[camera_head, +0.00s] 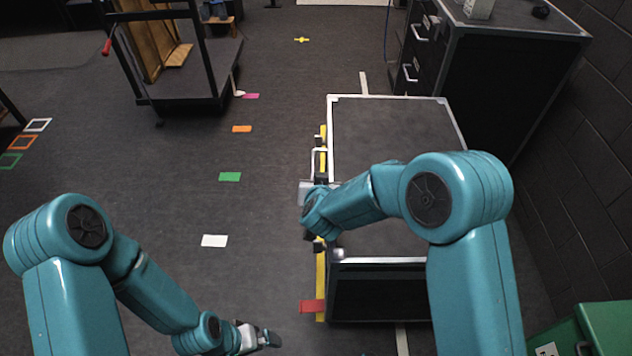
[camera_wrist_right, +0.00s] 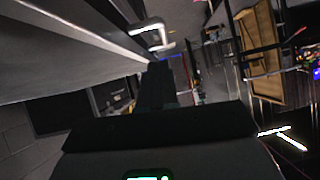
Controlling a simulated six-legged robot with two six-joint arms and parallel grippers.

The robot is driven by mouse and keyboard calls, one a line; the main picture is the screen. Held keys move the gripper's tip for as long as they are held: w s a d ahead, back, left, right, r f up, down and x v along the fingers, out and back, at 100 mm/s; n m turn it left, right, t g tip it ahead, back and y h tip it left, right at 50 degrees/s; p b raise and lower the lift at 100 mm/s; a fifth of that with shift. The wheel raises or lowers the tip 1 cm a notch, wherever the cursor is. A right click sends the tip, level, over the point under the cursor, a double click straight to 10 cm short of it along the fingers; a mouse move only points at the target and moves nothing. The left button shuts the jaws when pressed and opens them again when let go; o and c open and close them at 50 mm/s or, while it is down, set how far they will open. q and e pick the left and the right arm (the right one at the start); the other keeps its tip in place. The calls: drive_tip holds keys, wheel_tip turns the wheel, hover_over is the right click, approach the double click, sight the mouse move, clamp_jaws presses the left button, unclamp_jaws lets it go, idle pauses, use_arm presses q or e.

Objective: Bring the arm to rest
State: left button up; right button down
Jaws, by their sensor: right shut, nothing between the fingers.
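My right arm reaches over the near left part of a low dark cabinet with a pale metal rim (camera_head: 390,120). My right gripper is shut and empty; its dark fingers (camera_wrist_right: 160,85) show in the right wrist view. In that view they are close to a silver handle (camera_wrist_right: 152,38) on the cabinet side, with nothing between them. In the head view the wrist hides most of this gripper. My left gripper (camera_head: 268,341) hangs low over the floor at the bottom, away from the cabinet. Its finger gap is not clear. No cue button is clearly visible.
A taller black drawer cabinet (camera_head: 500,70) stands at the back right by a dark brick wall (camera_head: 590,150). A cart (camera_head: 190,90) with wooden boards stands at the back left. A green box (camera_head: 605,325) is at the lower right. The floor between cart and low cabinet is clear except flat coloured markers.

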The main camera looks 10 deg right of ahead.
drive_tip(key=v, duration=0.7)
drive_tip(key=shift+s+r+p, duration=0.25)
drive_tip(key=shift+r+p, duration=0.05)
drive_tip(key=shift+p, duration=0.05)
drive_tip(key=shift+s+a, duration=0.1)
